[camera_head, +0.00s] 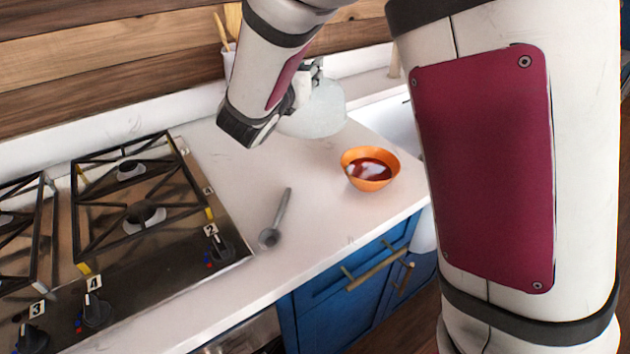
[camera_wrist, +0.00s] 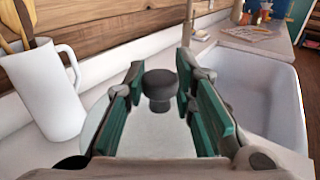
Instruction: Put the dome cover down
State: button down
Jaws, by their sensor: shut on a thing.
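The dome cover (camera_head: 322,112) is pale and translucent, at the back of the white counter in the head view, partly hidden by my arm. In the wrist view its clear dome (camera_wrist: 148,138) spreads below a dark round knob (camera_wrist: 160,86). My gripper (camera_wrist: 160,76) has its green-padded fingers on either side of this knob and is shut on it. The dome looks upright. I cannot tell whether its rim touches the counter.
An orange bowl (camera_head: 370,170) of red food and a grey ladle (camera_head: 276,219) sit on the counter (camera_head: 315,200). A gas stove (camera_head: 140,200) is left. A white pitcher (camera_wrist: 46,95) stands left of the dome, a sink (camera_wrist: 245,95) right. Counter between ladle and dome is clear.

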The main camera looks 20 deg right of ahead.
jog(key=shift+w+a+f+m+h+b, duration=0.1)
jog(key=shift+a+f+m+h+b, duration=0.1)
jog(key=shift+f+b, duration=0.4)
jog(key=shift+w+a+f+m+h+b, duration=0.1)
jog(key=shift+f+h+b, duration=0.2)
jog(key=shift+b, duration=0.35)
notch_tip(320, 180, down, 10)
jog(key=b, duration=0.1)
jog(key=shift+r, duration=0.25)
jog(key=shift+s+f, duration=0.1)
jog(key=shift+f, duration=0.15)
jog(key=c, duration=1.4)
grip_release()
jog(key=shift+o, duration=0.3)
jog(key=r+v, duration=0.1)
jog(key=v, duration=1.1)
jog(key=shift+g, duration=0.3)
